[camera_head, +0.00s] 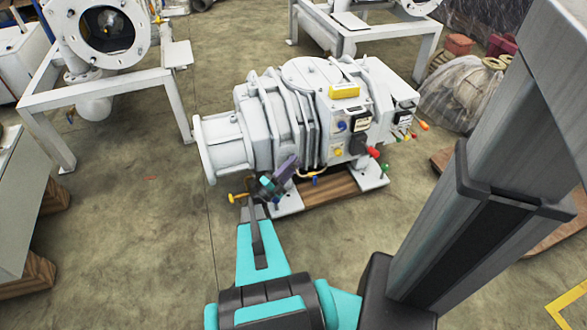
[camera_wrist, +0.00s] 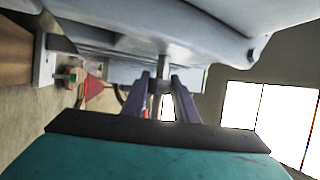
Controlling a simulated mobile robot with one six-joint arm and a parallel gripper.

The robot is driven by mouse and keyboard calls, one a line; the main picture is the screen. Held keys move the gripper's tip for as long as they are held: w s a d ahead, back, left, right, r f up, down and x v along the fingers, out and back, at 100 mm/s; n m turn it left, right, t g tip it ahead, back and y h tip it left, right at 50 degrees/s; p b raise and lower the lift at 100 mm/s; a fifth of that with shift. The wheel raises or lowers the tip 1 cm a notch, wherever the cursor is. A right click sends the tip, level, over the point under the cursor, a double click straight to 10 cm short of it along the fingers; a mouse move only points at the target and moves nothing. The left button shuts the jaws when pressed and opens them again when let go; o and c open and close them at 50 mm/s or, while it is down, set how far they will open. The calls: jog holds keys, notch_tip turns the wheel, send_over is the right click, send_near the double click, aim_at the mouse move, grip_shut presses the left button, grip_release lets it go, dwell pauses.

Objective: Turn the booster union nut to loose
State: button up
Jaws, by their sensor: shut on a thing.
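The white vacuum pump (camera_head: 262,120) stands on a wooden pallet in the head view. My gripper (camera_head: 291,163), with purple fingers, reaches low onto the near side of the pump. In the wrist view the two fingers (camera_wrist: 164,82) are closed around a small grey upright fitting under the pale pump body (camera_wrist: 150,25). This fitting looks like the booster union nut (camera_wrist: 163,67). Its lower part is hidden between the fingers. In the head view my gripper hides the nut. Whether the nut is tight or loose cannot be seen.
A yellow part (camera_head: 238,198) sits left of my gripper. A red knob (camera_head: 373,152) and a yellow block (camera_head: 344,91) are on the pump's right half. White frames (camera_head: 120,77) stand behind. The concrete floor (camera_head: 130,230) at left is clear.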

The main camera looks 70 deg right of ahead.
jog(key=n+h+b, duration=0.1)
jog(key=b, duration=0.1)
jog(key=n+h+b, duration=0.1)
jog(key=b, duration=0.1)
jog(key=shift+f+h, duration=0.3)
jog(key=shift+h, duration=0.1)
jog(key=shift+r+n+t+h+b, duration=0.15)
jog(key=shift+n+t+h+b, duration=0.35)
jog(key=shift+n+h+b, duration=0.5)
jog(key=shift+a+r, duration=0.1)
jog(key=shift+r, duration=0.05)
jog(key=o, duration=1.1)
jog(key=shift+c, duration=0.2)
jog(key=shift+b, duration=0.35)
